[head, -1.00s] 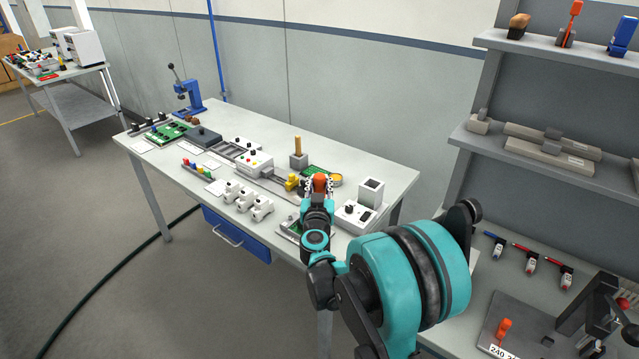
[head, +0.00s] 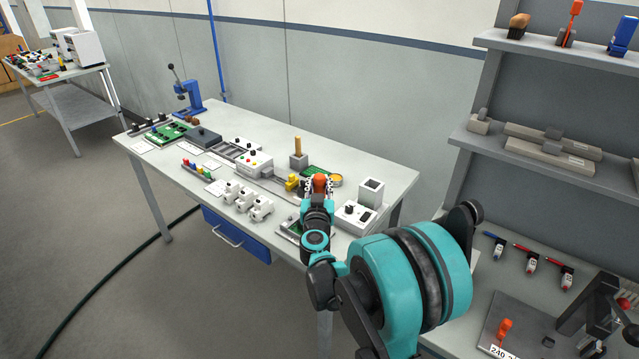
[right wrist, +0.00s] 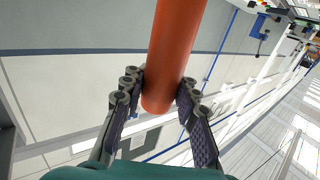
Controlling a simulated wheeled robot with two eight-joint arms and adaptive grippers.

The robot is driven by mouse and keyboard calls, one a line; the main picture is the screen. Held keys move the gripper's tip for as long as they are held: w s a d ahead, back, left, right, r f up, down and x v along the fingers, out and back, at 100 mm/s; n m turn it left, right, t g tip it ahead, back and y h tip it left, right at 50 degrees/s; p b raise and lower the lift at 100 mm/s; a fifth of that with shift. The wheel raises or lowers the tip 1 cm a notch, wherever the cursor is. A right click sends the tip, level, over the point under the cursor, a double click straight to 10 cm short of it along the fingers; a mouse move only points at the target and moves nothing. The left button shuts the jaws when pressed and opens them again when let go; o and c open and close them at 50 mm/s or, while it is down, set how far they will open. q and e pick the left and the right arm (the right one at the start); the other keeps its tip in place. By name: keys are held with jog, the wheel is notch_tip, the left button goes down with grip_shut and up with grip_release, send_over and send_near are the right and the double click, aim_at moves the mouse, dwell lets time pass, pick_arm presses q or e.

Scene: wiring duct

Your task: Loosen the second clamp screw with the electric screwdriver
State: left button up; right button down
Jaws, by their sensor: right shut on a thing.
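My right gripper (head: 319,188) is over the front right part of the workbench (head: 388,168). It is shut on an orange cylindrical handle, which I take to be the electric screwdriver (head: 320,181). In the right wrist view the orange handle (right wrist: 178,50) stands between the two finger pads of the gripper (right wrist: 160,95). The screwdriver's tip and whatever is under it are hidden by my right arm. I cannot make out the clamp screws. My left gripper is not in view.
A white device with a block on it (head: 356,217) stands close right of the gripper. White clamp-like parts (head: 247,200) and a white box with buttons (head: 254,163) lie to the left. A wooden-handled tool (head: 298,153) stands behind. A shelf bench (head: 460,235) is at right.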

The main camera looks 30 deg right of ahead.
aim_at(320, 175)
jog(key=shift+f+b, duration=0.5)
jog(key=shift+f, duration=0.1)
jog(key=shift+r, duration=0.15)
jog(key=shift+r+p, duration=2.3)
jog(key=shift+r, duration=0.65)
jog(key=shift+f, duration=0.1)
